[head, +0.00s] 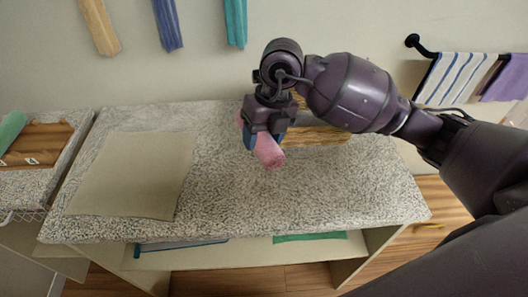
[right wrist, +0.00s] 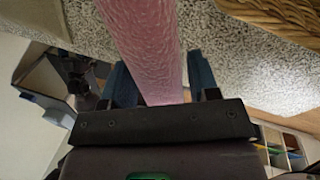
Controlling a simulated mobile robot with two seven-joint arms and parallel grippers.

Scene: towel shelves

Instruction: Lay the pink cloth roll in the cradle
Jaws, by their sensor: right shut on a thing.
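The pink cloth roll (head: 269,151) is in my right gripper (head: 262,138), above the speckled counter. In the right wrist view the roll (right wrist: 150,45) runs lengthwise between the two blue fingers, which are shut on it. In the head view the gripper covers part of the roll. My left gripper is not in view.
A beige mat (head: 130,175) lies flat on the left part of the main counter (head: 330,190). A woven basket (head: 318,134) stands behind my right gripper and is partly hidden. Towels hang on a rail (head: 455,54) at the right. The front of the counter is clear.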

